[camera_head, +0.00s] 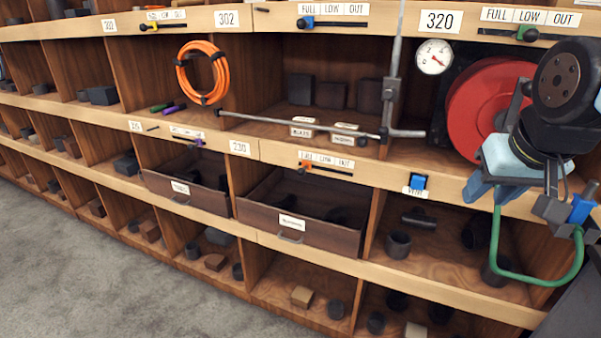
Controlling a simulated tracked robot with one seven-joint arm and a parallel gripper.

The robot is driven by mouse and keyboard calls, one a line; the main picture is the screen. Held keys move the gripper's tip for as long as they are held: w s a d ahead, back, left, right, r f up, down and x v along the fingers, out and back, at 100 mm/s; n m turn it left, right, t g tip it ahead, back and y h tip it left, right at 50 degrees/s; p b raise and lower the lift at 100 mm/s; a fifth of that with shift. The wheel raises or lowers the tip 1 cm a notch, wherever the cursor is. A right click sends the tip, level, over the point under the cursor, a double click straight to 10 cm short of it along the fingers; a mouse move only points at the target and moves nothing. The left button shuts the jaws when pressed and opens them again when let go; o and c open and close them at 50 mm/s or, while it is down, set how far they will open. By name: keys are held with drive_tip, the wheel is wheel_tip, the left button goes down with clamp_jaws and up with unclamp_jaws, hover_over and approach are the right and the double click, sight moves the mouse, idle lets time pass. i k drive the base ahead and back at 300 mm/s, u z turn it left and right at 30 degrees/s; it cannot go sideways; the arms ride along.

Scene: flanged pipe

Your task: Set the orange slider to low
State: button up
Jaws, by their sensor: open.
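The orange slider (304,167) sits at the left end of its short dark slot, on the light wooden shelf edge in the middle of the head view. A white FULL LOW OUT label (327,159) is just above the slot, and the slider is under the FULL part. My gripper (491,194) is at the right, well right of the slider and apart from it. Its jaws are open. I see nothing between them, though their tips are small and partly overlapped by other parts.
A long metal rod (300,124) crosses above the slider, meeting an upright rod (392,75). A red reel (482,105) is behind my arm. A dark drawer (300,227) is below the slider.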

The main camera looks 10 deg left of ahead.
sight(306, 164)
drive_tip(key=u, duration=0.15)
drive_tip(key=k, duration=0.85)
drive_tip(key=u, duration=0.55)
drive_tip(key=i, duration=1)
drive_tip(key=z, duration=0.05)
